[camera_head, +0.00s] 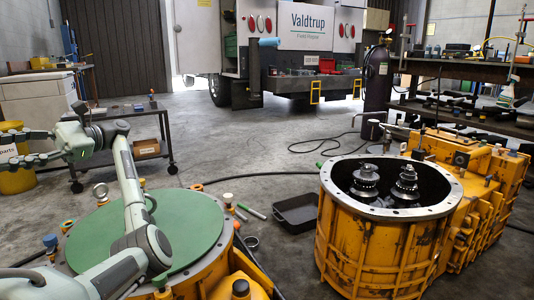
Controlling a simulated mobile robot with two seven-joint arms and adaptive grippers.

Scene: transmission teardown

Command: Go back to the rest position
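My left arm comes in from the bottom left over the green round cover and bends up and to the left. My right gripper is not in view. The orange transmission housing (365,245) stands open at the right, with two gear stacks (366,181) (405,186) upright inside. The green cover (190,222) lies on another orange housing (214,274).
A black tray (296,212) and small parts lie on the floor between the housings. A wheeled cart (150,112) is behind my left arm. A gas cylinder (378,80) and loaded shelves (470,70) stand at the right. A truck (300,45) is at the back. The middle floor is open.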

